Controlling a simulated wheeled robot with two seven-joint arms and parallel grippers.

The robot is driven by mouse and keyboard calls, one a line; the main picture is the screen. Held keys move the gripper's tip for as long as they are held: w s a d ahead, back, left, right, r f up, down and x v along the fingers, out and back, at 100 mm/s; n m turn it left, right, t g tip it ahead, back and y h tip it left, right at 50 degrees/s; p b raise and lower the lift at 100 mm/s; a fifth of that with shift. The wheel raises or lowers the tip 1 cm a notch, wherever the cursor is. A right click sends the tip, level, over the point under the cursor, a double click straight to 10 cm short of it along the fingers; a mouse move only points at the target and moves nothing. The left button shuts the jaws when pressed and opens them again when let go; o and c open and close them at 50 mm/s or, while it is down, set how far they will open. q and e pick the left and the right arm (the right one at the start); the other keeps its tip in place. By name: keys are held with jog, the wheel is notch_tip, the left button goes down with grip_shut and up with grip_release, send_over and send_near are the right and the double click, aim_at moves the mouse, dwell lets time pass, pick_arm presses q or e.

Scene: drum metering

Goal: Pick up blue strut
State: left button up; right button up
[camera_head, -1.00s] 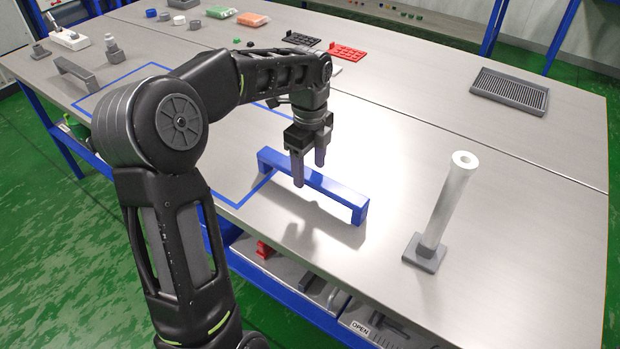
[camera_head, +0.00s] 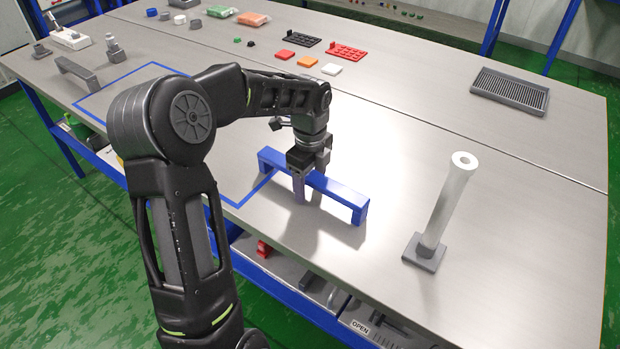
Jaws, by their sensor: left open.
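The blue strut (camera_head: 338,192) stands like a low bridge on its two end legs near the table's front edge. My left gripper (camera_head: 308,188) points down over the middle of the strut. Its fingers are open and straddle the strut's top bar, one on the near side and one on the far side. The far finger is partly hidden behind the bar. I cannot tell whether the fingers touch it. My right gripper is not in view.
A white tube (camera_head: 449,202) stands on a grey base to the right. A grey strut (camera_head: 77,73) stands at the left, near a blue taped outline (camera_head: 232,203). A grey grated tray (camera_head: 510,91) lies at the back right. Small coloured squares (camera_head: 307,61) lie behind my arm.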

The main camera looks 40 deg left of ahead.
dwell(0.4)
pick_arm(q)
grip_shut()
dwell(0.5)
